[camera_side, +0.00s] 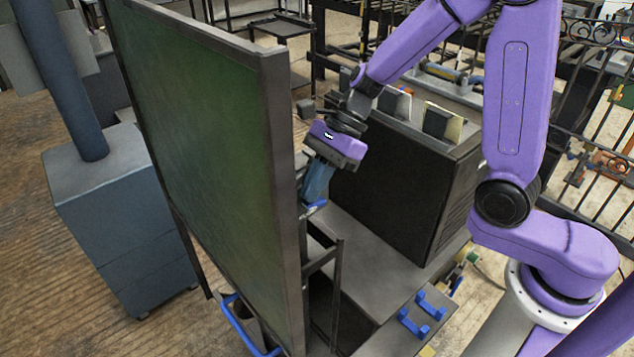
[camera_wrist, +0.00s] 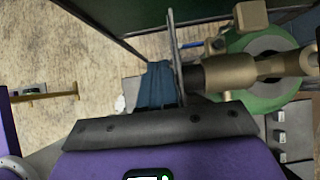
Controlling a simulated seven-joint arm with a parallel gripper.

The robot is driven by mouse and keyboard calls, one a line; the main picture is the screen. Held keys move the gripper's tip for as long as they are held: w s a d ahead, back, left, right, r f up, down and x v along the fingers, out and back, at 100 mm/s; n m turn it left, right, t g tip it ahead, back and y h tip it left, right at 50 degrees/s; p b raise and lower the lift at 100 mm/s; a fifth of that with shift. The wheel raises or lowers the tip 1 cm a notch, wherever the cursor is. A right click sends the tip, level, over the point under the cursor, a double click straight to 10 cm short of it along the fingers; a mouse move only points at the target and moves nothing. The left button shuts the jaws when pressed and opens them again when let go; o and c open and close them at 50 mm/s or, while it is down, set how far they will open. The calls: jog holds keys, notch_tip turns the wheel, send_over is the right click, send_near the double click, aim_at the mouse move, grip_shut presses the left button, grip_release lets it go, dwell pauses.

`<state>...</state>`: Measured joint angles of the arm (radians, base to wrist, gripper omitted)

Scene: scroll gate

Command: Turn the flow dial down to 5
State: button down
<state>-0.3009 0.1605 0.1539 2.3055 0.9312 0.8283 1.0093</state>
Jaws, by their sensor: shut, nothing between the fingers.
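My gripper (camera_side: 314,203) points down behind the right edge of a large green panel (camera_side: 205,130) in the side view. Its blue fingers (camera_wrist: 160,82) are together with nothing between them, and the panel partly hides their tips in the side view. In the wrist view a green round body (camera_wrist: 264,98) with a brass-coloured fitting (camera_wrist: 235,72) lies to the right of the fingers. I cannot tell whether this is the flow dial, and no number or scale is readable. A thin upright grey plate (camera_wrist: 174,55) stands right beside the fingers; contact is unclear.
A dark cabinet (camera_side: 395,190) stands right of my gripper. Blue handles (camera_side: 422,312) sit on a grey surface in front. A grey-blue box with a post (camera_side: 115,190) stands left of the panel. Grey blocks (camera_wrist: 280,135) show at the right in the wrist view.

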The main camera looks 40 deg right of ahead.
jog(key=shift+s+a, duration=0.15)
jog(key=shift+a, duration=0.2)
dwell(0.5)
notch_tip(320, 180, up, 10)
jog(key=d, duration=0.3)
jog(key=s+d+f+n+h, duration=0.3)
jog(key=s+d+n, duration=0.3)
jog(key=s+n, duration=0.5)
jog(key=s+d+f+n+h, duration=0.4)
jog(key=s+n, duration=0.7)
jog(key=n, duration=0.8)
jog(key=shift+d+f+n, duration=0.3)
jog(key=shift+d+f, duration=0.25)
jog(key=shift+d, duration=0.35)
